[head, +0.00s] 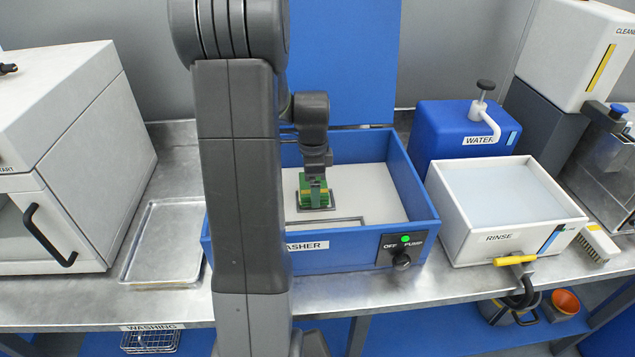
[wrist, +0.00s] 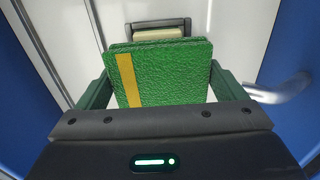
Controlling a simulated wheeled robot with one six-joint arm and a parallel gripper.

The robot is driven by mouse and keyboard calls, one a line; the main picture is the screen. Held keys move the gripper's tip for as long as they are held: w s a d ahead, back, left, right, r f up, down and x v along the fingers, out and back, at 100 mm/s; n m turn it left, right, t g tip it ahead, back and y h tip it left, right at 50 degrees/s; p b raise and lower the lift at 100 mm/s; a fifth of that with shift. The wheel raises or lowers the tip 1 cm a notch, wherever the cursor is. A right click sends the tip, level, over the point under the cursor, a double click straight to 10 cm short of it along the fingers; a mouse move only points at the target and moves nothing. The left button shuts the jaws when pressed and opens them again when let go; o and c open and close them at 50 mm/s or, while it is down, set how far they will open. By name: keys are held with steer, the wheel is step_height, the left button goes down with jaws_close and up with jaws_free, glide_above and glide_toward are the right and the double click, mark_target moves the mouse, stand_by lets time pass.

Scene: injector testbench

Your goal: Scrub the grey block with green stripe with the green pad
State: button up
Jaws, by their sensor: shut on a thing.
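My gripper (head: 316,180) points down inside the blue washer box (head: 420,214). It is shut on the green pad (head: 313,197), which has a yellow stripe. In the wrist view the pad (wrist: 180,75) fills the space between the jaws of my gripper (wrist: 158,88). A dark frame with a pale piece in it (wrist: 158,32) shows just beyond the pad in the wrist view. I cannot make out the grey block with green stripe; it may be hidden under or behind the pad. I cannot tell whether the pad touches anything below.
The washer's blue lid (head: 345,60) stands open behind. A white rinse tray (head: 510,200) and blue water dispenser (head: 460,130) are to the right, with a brush (head: 598,244) beyond. A metal tray (head: 165,240) and white cabinet (head: 60,150) are left. A green light (head: 405,238) is lit.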

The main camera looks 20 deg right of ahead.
steer(key=shift+w+a, duration=0.15)
steer(key=shift+a, duration=0.35)
steer(key=shift+w+a, duration=0.15)
steer(key=shift+a, duration=0.35)
steer(key=shift+s+d+f, duration=0.1)
steer(key=shift+s+d, duration=0.15)
steer(key=shift+d, duration=0.65)
steer(key=shift+s+d+f, duration=0.1)
steer(key=shift+s+d, duration=0.15)
steer(key=shift+d, duration=0.6)
steer(key=shift+w+a+r, duration=0.1)
steer(key=shift+w+a, duration=0.15)
steer(key=shift+a, duration=0.65)
steer(key=shift+w+a, duration=0.2)
steer(key=shift+a, duration=0.7)
steer(key=shift+r, duration=0.15)
step_height(320, 180, up, 16)
steer(key=p, duration=0.9)
